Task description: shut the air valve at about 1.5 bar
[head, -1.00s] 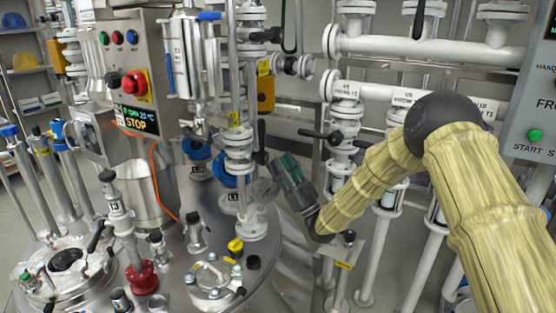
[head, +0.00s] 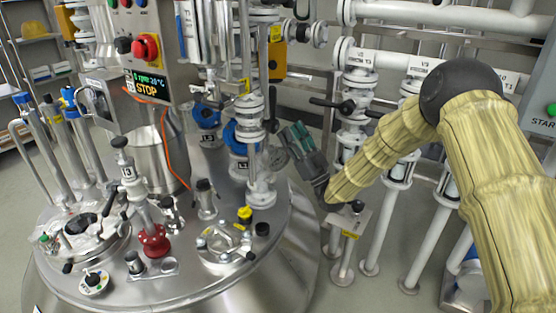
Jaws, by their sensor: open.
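My gripper (head: 290,142), dark with greenish pads, is open and empty beyond the right rim of the steel vessel lid (head: 190,284). It is just right of a white vertical pipe. I cannot tell which valve is the air valve. A labelled valve with a black handle (head: 347,107) is on the pipework right of my gripper. A red-flanged valve (head: 155,240) stands on the lid.
A control box with a STOP display (head: 150,86) and red button stands behind the lid. A yellow-capped fitting (head: 245,214) and a round sight port (head: 222,243) crowd the lid near the white pipe. A small stand (head: 347,225) is below my gripper.

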